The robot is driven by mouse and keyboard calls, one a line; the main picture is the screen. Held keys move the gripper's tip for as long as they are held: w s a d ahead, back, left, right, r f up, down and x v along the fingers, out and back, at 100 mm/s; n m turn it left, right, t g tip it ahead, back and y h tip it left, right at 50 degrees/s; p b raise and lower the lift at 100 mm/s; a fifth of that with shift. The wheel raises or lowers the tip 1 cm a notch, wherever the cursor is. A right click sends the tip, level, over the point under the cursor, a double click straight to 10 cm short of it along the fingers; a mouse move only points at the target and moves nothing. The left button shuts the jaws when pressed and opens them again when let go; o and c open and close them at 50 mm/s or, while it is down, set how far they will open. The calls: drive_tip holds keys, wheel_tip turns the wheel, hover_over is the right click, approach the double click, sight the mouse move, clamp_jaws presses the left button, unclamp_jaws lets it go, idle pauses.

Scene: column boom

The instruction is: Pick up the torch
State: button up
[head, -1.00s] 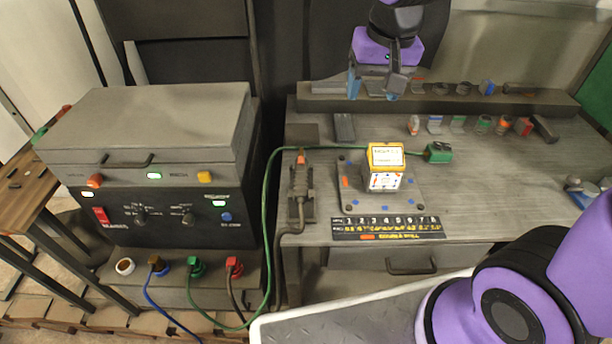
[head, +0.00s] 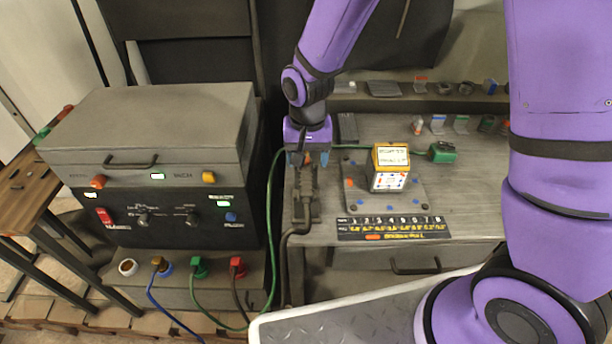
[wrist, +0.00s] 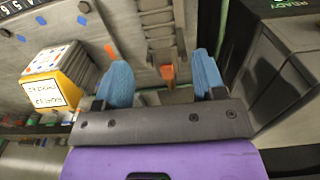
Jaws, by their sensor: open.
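The torch (head: 302,191) is a dark grey tool with an orange part, lying in a holder at the left side of the workbench, with a dark cable running from its near end. My gripper (head: 308,158) is above its far end, pointing down. In the wrist view the torch (wrist: 160,32) runs up the picture between and beyond the blue fingertips of my gripper (wrist: 165,80). The orange part shows between the fingers. The jaws are apart with nothing held. I cannot tell the exact height of the fingers above the torch.
A grey machine (head: 165,165) stands left of the bench. A green cable (head: 270,220) passes close to the torch's left. The bench's front right is partly hidden by my arm.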

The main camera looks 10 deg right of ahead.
sight(306, 171)
drive_tip(key=shift+w+a+f, duration=0.1)
drive_tip(key=shift+w+f, duration=0.05)
drive_tip(key=shift+f, duration=1.5)
drive_tip(key=shift+w+f, duration=0.1)
drive_tip(key=shift+f, duration=1.55)
drive_tip(key=c, duration=1)
